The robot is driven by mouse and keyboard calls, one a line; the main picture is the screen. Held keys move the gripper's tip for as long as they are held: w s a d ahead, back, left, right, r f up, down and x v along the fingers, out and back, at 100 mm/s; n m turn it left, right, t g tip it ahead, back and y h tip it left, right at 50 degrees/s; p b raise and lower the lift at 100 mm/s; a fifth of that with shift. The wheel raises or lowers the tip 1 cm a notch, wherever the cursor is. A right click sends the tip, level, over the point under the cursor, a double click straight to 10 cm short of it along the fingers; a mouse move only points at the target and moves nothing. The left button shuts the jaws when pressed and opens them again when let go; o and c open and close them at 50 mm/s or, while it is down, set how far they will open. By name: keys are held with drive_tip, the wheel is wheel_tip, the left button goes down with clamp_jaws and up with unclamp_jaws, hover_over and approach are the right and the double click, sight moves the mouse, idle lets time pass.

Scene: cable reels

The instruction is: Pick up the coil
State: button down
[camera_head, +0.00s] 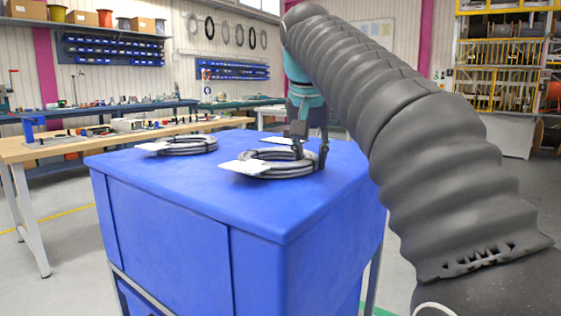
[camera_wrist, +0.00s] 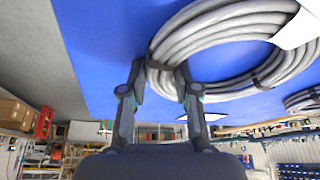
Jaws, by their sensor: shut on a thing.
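A grey cable coil (camera_head: 285,172) with a white label lies on the blue-covered table (camera_head: 270,215), near its right side. My gripper (camera_head: 310,155) reaches down at the coil's right edge and is shut on its ring. In the wrist view, my gripper (camera_wrist: 160,72) has one finger on each side of the bundled strands of the coil (camera_wrist: 215,35). The coil appears to rest on the blue surface; any small gap beneath it cannot be made out. A second coil (camera_head: 190,144) with a white label lies farther left, apart from my gripper.
A wooden workbench (camera_head: 100,143) with tools stands behind and to the left. Blue bins (camera_head: 110,50) and hanging coils line the back wall. A yellow rack (camera_head: 500,60) stands at the back right. The front of the blue table is clear.

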wheel_tip(320, 180, up, 5)
drive_tip(key=p, duration=0.3)
drive_tip(key=s+d+r+p, duration=0.1)
drive_tip(key=s+d+r, duration=0.1)
drive_tip(key=d, duration=0.3)
drive_tip(key=s+d+r, duration=0.2)
drive_tip(key=d+r, duration=0.2)
drive_tip(key=d, duration=0.2)
drive_tip(key=shift+p, duration=0.35)
drive_tip(key=shift+s+a, duration=0.1)
